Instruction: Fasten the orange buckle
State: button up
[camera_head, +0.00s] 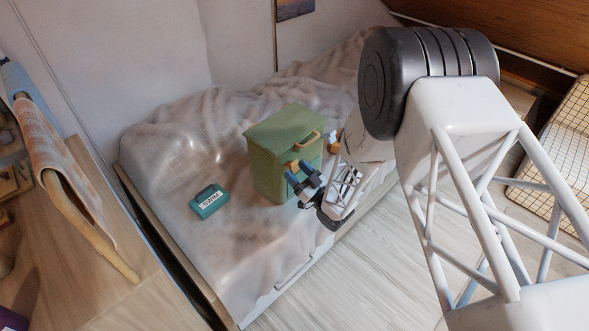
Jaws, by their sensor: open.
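A green box (267,156) with a lid stands upright on the bed. The orange buckle (293,165) shows as a small orange patch high on the box's front face, partly hidden by my gripper. My gripper (293,179) is at that front face, with its dark blue fingers just below the orange patch. Its jaws are open. I cannot tell whether the fingers touch the buckle or the box, or whether the buckle's parts are joined. A tan handle (307,139) lies on the right part of the lid.
A teal case (209,201) with a white label lies on the bed left of the box. Small yellow and white items (334,140) sit just right of the box. The rumpled bed (165,150) is clear behind the case. A wooden desk (90,270) borders the left side.

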aim_at(284, 159)
jog(key=shift+w+a+r, duration=0.25)
jog(key=shift+w+a, duration=0.2)
jog(key=c, duration=0.9)
jog(key=shift+c, duration=0.2)
jog(key=shift+r+g+h, duration=0.2)
jog(key=shift+g+h, duration=0.1)
jog(key=shift+w+a+r+g+h, duration=0.15)
jog(key=shift+r+g+h, duration=0.4)
jog(key=shift+g+h, duration=0.4)
jog(key=shift+w+a+r+g+h, duration=0.15)
jog(key=shift+r+g+h, duration=0.15)
jog(key=shift+g+h, duration=0.45)
jog(key=shift+w+a+r+g+h, duration=0.1)
jog(key=shift+r+g+h, duration=0.15)
jog(key=shift+g+h, duration=0.4)
jog(key=shift+h, duration=0.25)
